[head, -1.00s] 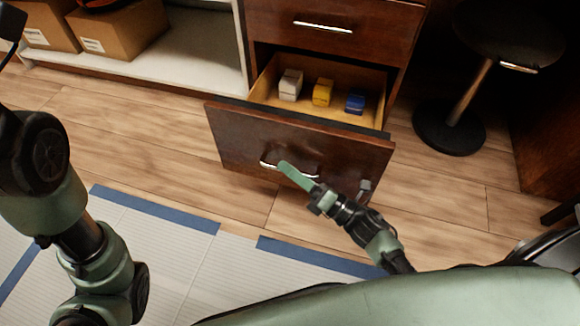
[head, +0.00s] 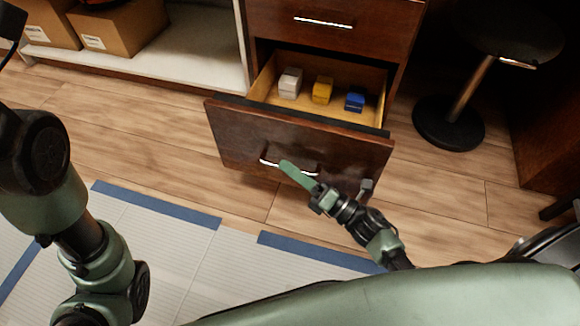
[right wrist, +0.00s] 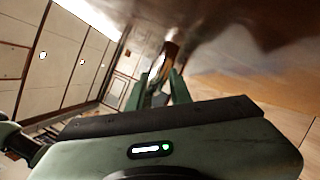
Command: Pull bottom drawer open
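The bottom drawer (head: 240,132) has a dark brown wooden front and stands pulled out from its cabinet. Its light wooden inside shows a white box (head: 290,83), a yellow box (head: 323,91) and a blue box (head: 355,102). Its metal handle (head: 268,162) is on the front face, partly hidden by my right gripper (head: 285,166). The green fingers of that gripper are at the handle. In the right wrist view the fingers (right wrist: 161,88) lie close on both sides of the handle (right wrist: 167,58) and appear shut on it. My left arm is at the left; its gripper is not visible.
An upper drawer (head: 335,42) above is shut. A white shelf (head: 190,55) with cardboard boxes (head: 118,32) is at the left. A black stool (head: 448,123) stands right of the drawer. A pale mat with blue edges (head: 155,208) lies on the wooden floor in front.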

